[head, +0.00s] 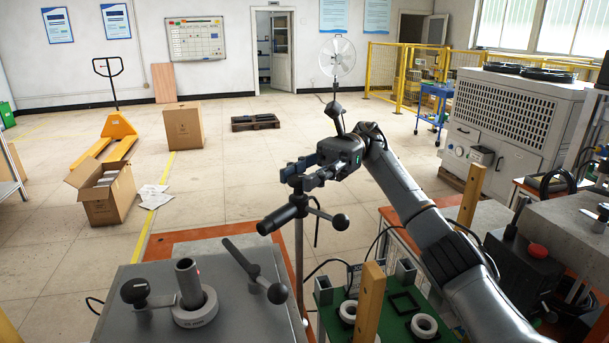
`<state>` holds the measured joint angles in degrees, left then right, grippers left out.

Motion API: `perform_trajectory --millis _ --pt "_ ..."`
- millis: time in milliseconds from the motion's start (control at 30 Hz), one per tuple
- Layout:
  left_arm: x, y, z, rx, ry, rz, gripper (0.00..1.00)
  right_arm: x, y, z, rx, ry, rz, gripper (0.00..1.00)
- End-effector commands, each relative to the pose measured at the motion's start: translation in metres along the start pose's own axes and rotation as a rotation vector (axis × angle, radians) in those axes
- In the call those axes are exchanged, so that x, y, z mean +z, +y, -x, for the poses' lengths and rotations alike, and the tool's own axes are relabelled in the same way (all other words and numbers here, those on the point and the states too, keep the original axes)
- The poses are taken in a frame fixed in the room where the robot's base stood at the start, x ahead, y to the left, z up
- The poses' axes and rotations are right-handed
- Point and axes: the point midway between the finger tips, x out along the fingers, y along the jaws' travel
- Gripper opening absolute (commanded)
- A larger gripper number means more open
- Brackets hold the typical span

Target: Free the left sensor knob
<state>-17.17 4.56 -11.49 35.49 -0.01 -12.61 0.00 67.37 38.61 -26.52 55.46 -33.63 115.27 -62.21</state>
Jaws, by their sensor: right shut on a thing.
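My right gripper (300,180) comes in from the right and is shut at the top of a dark sensor assembly. This assembly has a thick black cylinder (283,213) pointing left and a lever with a black ball knob (340,221) on its right. It is above the back right edge of the grey table, by a thin upright pole (299,262). The exact contact is small and partly hidden by the fingers. A second black ball knob (134,290) is on the left, beside a grey upright tube (187,283) in a ring base. My left gripper is not in view.
A dark bar with a ball end (255,270) slants over the grey table (120,325). A green board (335,318) with white rings and a wooden post (369,305) stands to the right. Open floor (235,170) lies beyond the table.

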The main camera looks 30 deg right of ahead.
Motion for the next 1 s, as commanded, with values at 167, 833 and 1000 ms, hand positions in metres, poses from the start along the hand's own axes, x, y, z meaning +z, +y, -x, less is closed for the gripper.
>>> perform_trajectory --millis 167,833,1000 --pt "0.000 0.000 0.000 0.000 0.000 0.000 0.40 0.002 0.000 0.000 -0.003 -0.003 0.003 0.43" --pt "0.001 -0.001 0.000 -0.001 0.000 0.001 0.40 0.046 0.000 0.000 -0.003 0.000 0.007 0.54" --pt "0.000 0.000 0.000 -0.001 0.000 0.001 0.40 0.077 0.000 0.000 -0.002 -0.001 0.005 0.54"
